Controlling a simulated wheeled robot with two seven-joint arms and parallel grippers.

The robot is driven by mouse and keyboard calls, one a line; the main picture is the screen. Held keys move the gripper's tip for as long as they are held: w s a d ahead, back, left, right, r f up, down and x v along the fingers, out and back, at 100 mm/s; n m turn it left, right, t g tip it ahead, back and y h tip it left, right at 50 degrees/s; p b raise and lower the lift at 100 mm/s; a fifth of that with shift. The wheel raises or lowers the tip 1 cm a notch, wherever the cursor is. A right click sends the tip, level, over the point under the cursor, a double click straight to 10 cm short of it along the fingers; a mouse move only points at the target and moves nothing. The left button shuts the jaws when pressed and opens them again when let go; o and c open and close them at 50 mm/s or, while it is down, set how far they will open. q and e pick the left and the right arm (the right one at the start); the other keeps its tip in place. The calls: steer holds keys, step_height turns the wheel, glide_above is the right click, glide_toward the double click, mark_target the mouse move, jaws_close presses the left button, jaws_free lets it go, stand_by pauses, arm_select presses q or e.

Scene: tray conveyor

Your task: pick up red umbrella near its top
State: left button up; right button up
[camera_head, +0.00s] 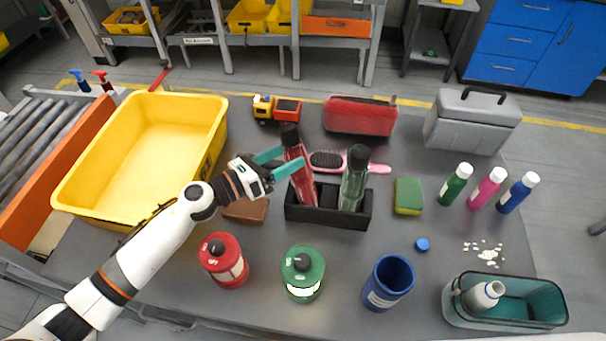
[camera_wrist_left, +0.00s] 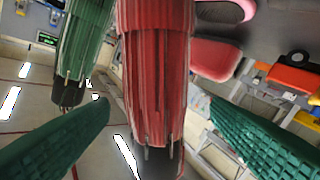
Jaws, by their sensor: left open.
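The red umbrella (camera_head: 303,182) stands folded in a black holder (camera_head: 328,214), leaning a little left, with its black end up. It also shows large in the left wrist view (camera_wrist_left: 155,70). My left gripper (camera_head: 281,161) is open at the umbrella's upper part, with its green fingers pointing right toward it. In the wrist view the umbrella appears between the two fingers, with a gap on each side; I cannot tell how deep it sits between them. A green umbrella (camera_head: 352,188) stands in the holder's right part. My right gripper is not in view.
A yellow tray (camera_head: 215,150) lies left, under my arm. Red (camera_head: 222,262) and green (camera_head: 303,276) canisters and a blue cup (camera_head: 388,284) stand in front. A pink hairbrush (camera_head: 375,168), red case (camera_head: 360,117) and toy truck (camera_head: 277,109) lie behind. A sponge (camera_head: 408,197) is right of the holder.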

mark_target(302, 149)
arm_select(q)
steer(key=p+x, duration=0.1)
steer(key=x, duration=0.3)
steer(key=shift+d+r+p, duration=0.1)
steer(key=shift+d+p, duration=0.25)
steer(key=shift+p, duration=0.05)
steer(key=shift+w+d, duration=0.2)
steer(key=shift+a, duration=0.1)
steer(key=c, duration=1.4)
steer(key=shift+c, duration=0.8)
